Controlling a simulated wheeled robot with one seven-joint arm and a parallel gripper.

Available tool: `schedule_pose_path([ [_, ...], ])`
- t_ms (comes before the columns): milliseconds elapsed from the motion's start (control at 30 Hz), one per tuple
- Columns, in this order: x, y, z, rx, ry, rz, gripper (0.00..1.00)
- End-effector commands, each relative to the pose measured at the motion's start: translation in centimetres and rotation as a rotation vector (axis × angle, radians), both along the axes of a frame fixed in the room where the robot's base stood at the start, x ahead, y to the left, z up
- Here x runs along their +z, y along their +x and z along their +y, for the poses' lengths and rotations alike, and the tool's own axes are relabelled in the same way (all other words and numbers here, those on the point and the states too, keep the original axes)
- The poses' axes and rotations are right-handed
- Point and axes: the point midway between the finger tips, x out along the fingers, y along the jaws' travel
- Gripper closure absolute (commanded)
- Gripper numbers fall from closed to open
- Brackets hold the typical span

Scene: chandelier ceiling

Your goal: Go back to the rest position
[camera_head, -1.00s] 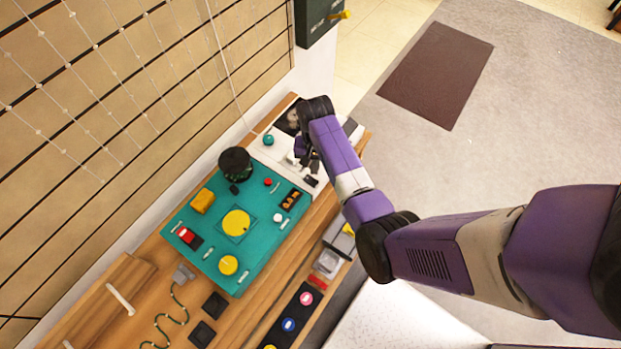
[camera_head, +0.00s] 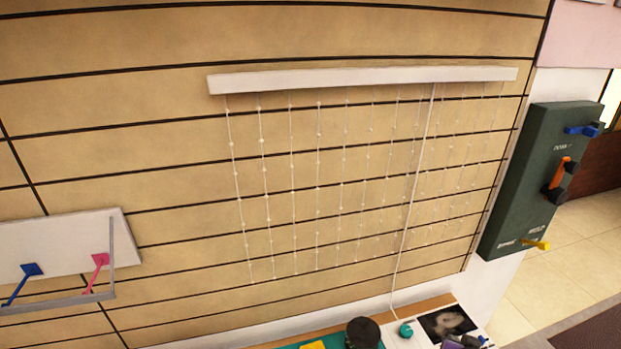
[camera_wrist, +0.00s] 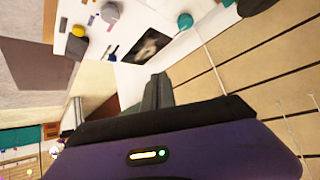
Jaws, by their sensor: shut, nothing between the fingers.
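My gripper (camera_wrist: 158,84) shows in the wrist view as dark fingers past the edge of my purple wrist housing. They look shut and empty. A white board or tray (camera_wrist: 120,75) with a dark picture card (camera_wrist: 147,46) and a teal ball (camera_wrist: 185,20) lies beyond the fingers, apart from them. In the head view, only a little of my arm shows at the bottom edge by the white board, and the fingers cannot be made out there.
A wall with a white rail (camera_head: 365,78) and hanging beaded strings fills the head view. A white cord (camera_head: 412,200) hangs to the teal ball (camera_head: 405,330). A dark green lever box (camera_head: 535,180) is at right, a white panel with levers (camera_head: 70,245) at left. A black round object (camera_head: 362,333) stands below.

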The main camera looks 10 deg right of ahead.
Motion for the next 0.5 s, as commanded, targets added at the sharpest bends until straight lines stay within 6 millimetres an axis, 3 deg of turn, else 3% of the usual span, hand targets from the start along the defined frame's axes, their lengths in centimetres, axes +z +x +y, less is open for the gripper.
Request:
schedule_pose_path([
  [267, 4.3, -5.7, 6.4, 0.225, -0.252, -0.241, 1.0],
  [500, 8.8, -12.5, 13.5, 0.38, -0.36, -0.41, 1.0],
])
